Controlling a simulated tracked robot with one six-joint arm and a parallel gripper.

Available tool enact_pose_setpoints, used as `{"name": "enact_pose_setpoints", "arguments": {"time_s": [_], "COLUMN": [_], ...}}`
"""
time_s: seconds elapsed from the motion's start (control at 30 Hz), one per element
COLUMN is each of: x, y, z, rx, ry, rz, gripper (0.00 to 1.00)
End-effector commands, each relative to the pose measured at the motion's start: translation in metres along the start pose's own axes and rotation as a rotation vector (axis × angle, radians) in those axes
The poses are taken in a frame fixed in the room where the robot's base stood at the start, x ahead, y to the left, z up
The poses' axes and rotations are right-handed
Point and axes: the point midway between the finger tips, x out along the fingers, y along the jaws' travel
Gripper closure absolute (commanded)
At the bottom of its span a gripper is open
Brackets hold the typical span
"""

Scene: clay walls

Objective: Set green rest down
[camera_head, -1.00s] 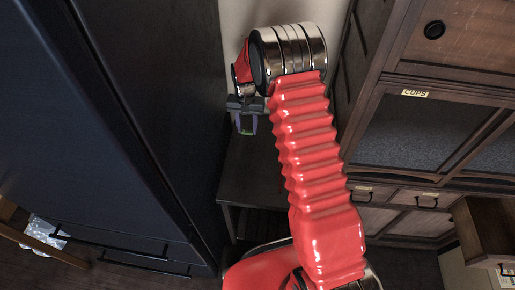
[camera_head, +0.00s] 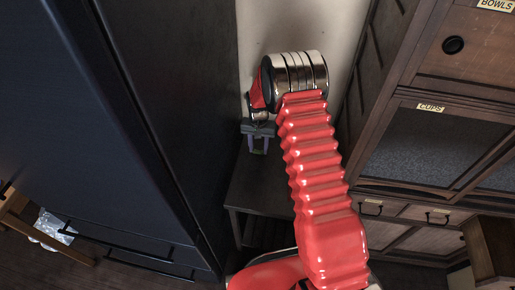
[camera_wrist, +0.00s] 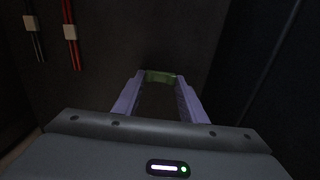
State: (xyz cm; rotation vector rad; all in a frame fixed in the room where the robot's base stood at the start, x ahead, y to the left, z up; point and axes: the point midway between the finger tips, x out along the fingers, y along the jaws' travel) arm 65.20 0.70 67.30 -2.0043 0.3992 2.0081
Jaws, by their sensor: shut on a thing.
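The green rest (camera_wrist: 160,77) is a small dull-green piece. In the wrist view it sits between the tips of my gripper's two purple fingers. My gripper (camera_wrist: 160,80) is shut on it, with a dark gap between the fingers behind it. In the head view my gripper (camera_head: 258,150) hangs at the end of my red arm, above or in front of a low dark table (camera_head: 262,188). The rest is too small to make out there. I cannot tell whether it touches any surface.
A tall black cabinet (camera_head: 120,120) stands close on the left. A wooden cupboard with a "CUPS" label (camera_head: 430,107) stands on the right, with an open drawer (camera_head: 492,245) at lower right. A pale wall is behind. Red cables (camera_wrist: 70,32) show in the wrist view.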

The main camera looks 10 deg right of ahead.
Motion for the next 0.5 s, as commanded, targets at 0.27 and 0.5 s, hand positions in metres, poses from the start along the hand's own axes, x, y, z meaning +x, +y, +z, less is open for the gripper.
{"name": "enact_pose_setpoints", "arguments": {"time_s": [0.27,0.5], "x": [0.0057,0.0072], "y": [0.0002,0.0004], "z": [-0.0003,-0.0005], "rx": [0.001,0.001], "ry": [0.001,0.001], "rz": [0.0,0.0], "gripper": [0.83,0.56]}}
